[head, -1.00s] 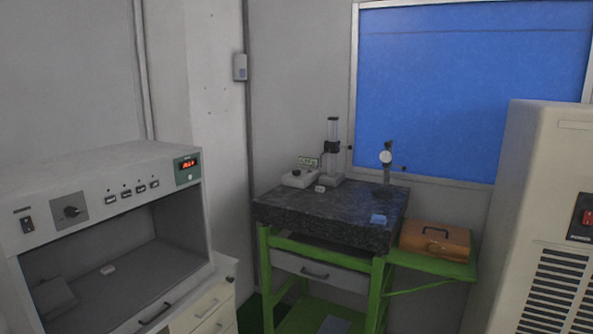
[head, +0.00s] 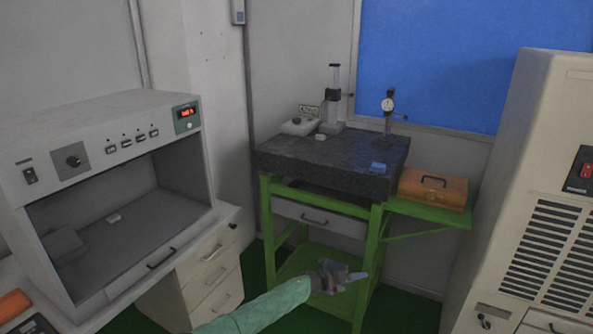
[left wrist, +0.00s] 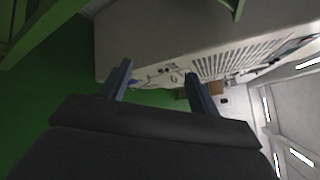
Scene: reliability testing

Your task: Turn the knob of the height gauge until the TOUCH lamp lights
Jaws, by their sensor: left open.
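The height gauge (head: 333,97) stands upright at the back of the dark granite plate (head: 330,160), a column on a grey base with a dark slider partway up. Its knob is too small to make out, and I cannot tell which part is the TOUCH lamp. My left gripper (head: 356,276) is low in front of the green stand, well below the plate and apart from the gauge. In the left wrist view its two fingers (left wrist: 157,84) are spread with nothing between them. My right gripper is not in view.
A dial gauge stand (head: 388,112), a white box with a dark knob (head: 299,126) and a blue block (head: 378,168) are on the plate. An orange case (head: 433,188) sits on the side shelf. A bench cabinet (head: 100,180) is left, a beige machine (head: 530,200) right.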

